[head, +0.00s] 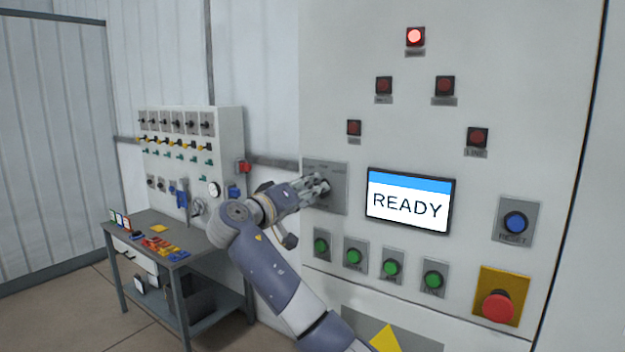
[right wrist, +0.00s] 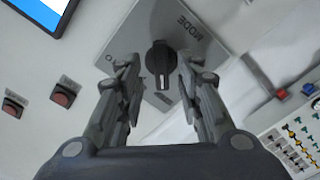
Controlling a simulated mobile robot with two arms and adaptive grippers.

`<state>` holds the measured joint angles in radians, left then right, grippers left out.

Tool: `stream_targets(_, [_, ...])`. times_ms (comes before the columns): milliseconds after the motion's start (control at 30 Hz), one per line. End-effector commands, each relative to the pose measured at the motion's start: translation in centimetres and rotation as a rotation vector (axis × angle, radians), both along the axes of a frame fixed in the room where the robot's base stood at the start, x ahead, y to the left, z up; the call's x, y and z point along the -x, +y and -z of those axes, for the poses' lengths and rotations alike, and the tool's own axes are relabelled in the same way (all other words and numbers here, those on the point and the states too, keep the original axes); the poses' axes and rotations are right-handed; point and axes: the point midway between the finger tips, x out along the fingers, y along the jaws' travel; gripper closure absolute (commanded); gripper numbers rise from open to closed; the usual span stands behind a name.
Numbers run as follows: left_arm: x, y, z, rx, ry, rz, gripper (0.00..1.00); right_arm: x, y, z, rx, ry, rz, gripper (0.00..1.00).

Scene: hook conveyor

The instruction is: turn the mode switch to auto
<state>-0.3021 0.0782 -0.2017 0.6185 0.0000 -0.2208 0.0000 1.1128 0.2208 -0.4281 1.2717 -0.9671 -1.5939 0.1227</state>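The mode switch is a black rotary knob (right wrist: 160,62) on a grey plate labelled MODE (right wrist: 205,35), seen in the right wrist view. The plate (head: 338,176) is left of the screen in the head view, where my gripper largely covers the knob. My right gripper (head: 318,188) is at the plate. In the right wrist view, its fingers (right wrist: 157,78) are open, one on each side of the knob, with visible gaps. The position labels are mostly hidden or too small to read. My left gripper is in neither view.
The screen (head: 408,201) reads READY. Several green buttons (head: 353,257) sit below the plate. A red emergency button (head: 497,306) and a blue reset button (head: 515,222) are at right. The top red lamp (head: 415,37) is lit. A workbench (head: 150,225) stands at left.

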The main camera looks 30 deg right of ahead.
Motion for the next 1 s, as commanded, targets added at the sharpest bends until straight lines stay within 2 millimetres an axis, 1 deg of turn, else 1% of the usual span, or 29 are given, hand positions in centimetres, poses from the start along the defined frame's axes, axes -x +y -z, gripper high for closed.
stream_targets(33, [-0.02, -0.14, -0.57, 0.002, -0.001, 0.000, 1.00, -0.21, -0.52, -0.21, 0.000, 0.001, 0.001, 0.67])
stream_targets(167, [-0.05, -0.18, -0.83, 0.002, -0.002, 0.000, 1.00, -0.48, -1.17, -0.01, -0.001, 0.001, 0.000, 0.67])
stream_targets(433, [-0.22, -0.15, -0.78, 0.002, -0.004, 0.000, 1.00, -0.56, -1.33, 0.13, -0.002, 0.000, -0.001, 0.67])
stream_targets(467, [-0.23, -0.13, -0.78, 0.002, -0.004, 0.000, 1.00, -0.56, -1.32, 0.13, -0.002, 0.000, -0.001, 0.69])
stream_targets(500, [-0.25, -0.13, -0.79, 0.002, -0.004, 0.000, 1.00, -0.56, -1.32, 0.13, -0.001, 0.001, -0.001, 0.78])
stream_targets(567, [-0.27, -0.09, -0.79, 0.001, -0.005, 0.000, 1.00, -0.55, -1.31, 0.11, -0.001, 0.001, -0.001, 0.92])
stream_targets(600, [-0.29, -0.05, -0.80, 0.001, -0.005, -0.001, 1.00, -0.55, -1.31, 0.12, -0.001, 0.001, -0.001, 1.00])
stream_targets(867, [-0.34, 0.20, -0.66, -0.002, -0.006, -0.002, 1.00, -0.56, -1.27, 0.18, -0.003, -0.003, -0.001, 1.00])
stream_targets(1000, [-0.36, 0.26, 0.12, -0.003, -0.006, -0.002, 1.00, -0.57, -1.25, 0.40, -0.013, -0.026, -0.002, 1.00])
